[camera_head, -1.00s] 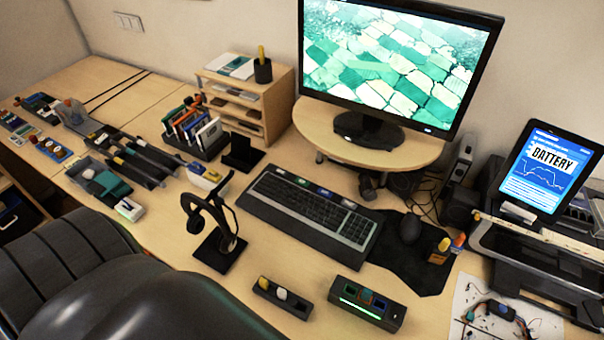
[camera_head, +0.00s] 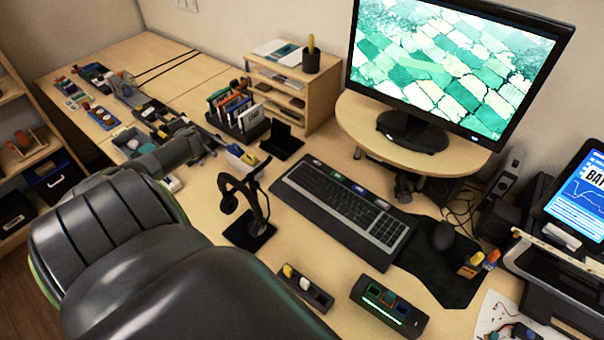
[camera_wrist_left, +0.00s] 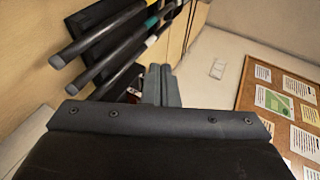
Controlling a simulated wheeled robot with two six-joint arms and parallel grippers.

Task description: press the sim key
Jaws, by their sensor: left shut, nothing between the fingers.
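No key marked "sim" can be read in either view. The black keyboard (camera_head: 340,210) lies mid-desk, with several small coloured labels along its top edge. A black box (camera_head: 389,304) with coloured squares and a lit green strip sits at the front edge. My left arm reaches over the left part of the desk. Its gripper (camera_head: 212,138) is small there, left of the keyboard and apart from it. In the left wrist view the gripper's two grey fingers (camera_wrist_left: 161,86) are together and empty, beside black-handled tools (camera_wrist_left: 105,45). My right gripper is not in view.
A black headphone stand (camera_head: 248,232) rises between my left arm and the keyboard. A card rack (camera_head: 237,117) and wooden shelf unit (camera_head: 293,93) stand behind. The monitor (camera_head: 452,62) is at the back. A small black tray (camera_head: 305,288) lies at the front.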

